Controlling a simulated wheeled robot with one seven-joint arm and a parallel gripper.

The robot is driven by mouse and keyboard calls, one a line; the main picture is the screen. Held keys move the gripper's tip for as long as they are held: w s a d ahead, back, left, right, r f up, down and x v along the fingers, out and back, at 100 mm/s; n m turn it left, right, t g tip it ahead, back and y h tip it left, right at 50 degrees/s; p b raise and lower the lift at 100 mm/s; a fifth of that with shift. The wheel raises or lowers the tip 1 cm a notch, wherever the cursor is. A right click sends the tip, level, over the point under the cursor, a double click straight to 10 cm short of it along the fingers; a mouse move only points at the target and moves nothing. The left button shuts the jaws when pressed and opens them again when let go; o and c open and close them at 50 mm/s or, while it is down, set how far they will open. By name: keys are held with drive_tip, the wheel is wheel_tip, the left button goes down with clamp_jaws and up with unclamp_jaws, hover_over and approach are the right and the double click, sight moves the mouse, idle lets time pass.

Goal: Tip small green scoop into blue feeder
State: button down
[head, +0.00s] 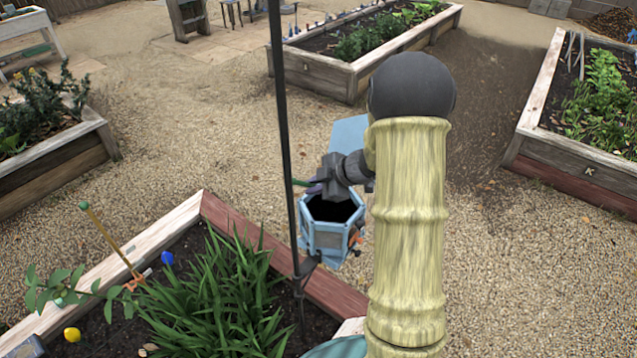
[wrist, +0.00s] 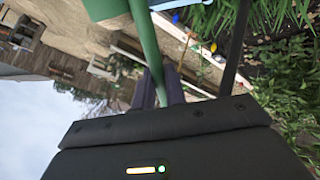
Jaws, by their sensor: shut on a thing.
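The blue feeder (head: 327,240) is a six-sided tub with a dark open top, mounted beside a thin dark pole. My gripper (head: 318,186) is just above and behind the feeder's rim. It is shut on the green handle of the small scoop (head: 301,183), which also shows in the wrist view (wrist: 146,45), running up from between my dark fingers (wrist: 160,88). A teal-green shape at the top edge of the wrist view looks like part of the scoop, but is cut off. In the head view the scoop's bowl is hidden or too small to tell.
The dark pole (head: 284,130) stands close left of my gripper. A blue panel (head: 348,133) is behind my arm. A planted raised bed (head: 330,287) lies in front, with other beds (head: 340,78) behind and at the sides. Gravel (head: 210,130) between them is clear.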

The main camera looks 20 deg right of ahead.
drive_tip(key=f+h+b, duration=0.1)
drive_tip(key=a+f+n+h+b, duration=0.1)
drive_tip(key=h+b, duration=0.1)
drive_tip(key=shift+a+f+h, duration=0.3)
drive_tip(key=shift+f, duration=0.1)
drive_tip(key=shift+s+d, duration=0.1)
drive_tip(key=shift+s, duration=0.1)
drive_tip(key=shift+w, duration=0.1)
drive_tip(key=shift+r, duration=0.1)
idle(0.5)
